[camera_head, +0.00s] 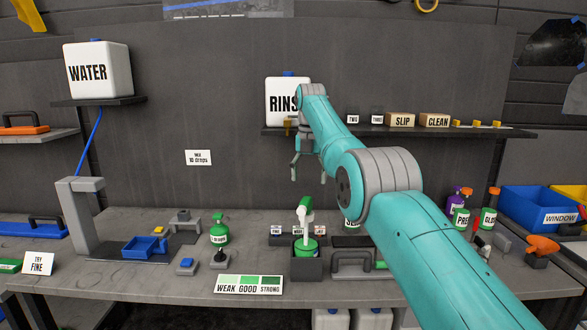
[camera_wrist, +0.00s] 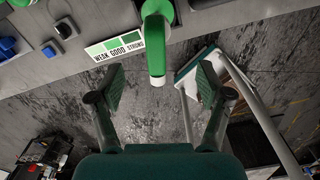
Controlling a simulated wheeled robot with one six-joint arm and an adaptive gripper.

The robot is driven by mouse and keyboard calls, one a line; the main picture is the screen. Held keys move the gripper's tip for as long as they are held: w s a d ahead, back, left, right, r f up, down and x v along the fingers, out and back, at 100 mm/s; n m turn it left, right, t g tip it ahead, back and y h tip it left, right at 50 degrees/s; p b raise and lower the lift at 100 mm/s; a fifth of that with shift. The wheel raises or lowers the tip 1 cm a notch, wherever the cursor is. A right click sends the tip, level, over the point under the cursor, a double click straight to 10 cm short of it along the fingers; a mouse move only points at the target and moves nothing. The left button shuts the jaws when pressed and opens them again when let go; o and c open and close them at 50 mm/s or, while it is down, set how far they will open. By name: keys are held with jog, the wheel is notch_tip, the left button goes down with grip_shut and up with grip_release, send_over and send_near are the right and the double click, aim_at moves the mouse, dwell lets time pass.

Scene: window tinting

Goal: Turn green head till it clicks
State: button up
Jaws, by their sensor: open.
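A bottle with a green and white spray head (camera_head: 305,208) stands upright in a dark holder (camera_head: 307,274) on the bench. Its green body shows low in the holder. My gripper (camera_head: 309,174) is open and empty above the head, fingers pointing down. In the wrist view the green head (camera_wrist: 156,42) reaches down from the top edge, roughly midway between my two spread fingers. I see no finger touching it. A second green pump bottle (camera_head: 219,233) stands to the left on a small dark stand.
A WEAK GOOD STRONG card (camera_head: 248,284) lies at the bench front, left of the holder. A grey handled tool (camera_head: 355,264) sits close right of it. Small labelled blocks (camera_head: 277,230) stand behind. The shelf with the RINSE jug (camera_head: 285,112) is behind my gripper.

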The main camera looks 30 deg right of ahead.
aim_at(307, 197)
jog(key=shift+w, duration=0.45)
jog(key=shift+f, duration=5.25)
jog(key=c, duration=1.2)
jog(key=m, duration=0.3)
jog(key=shift+c, duration=0.2)
jog(key=o, duration=1.2)
jog(key=shift+o, duration=0.2)
jog(key=shift+r, duration=3.75)
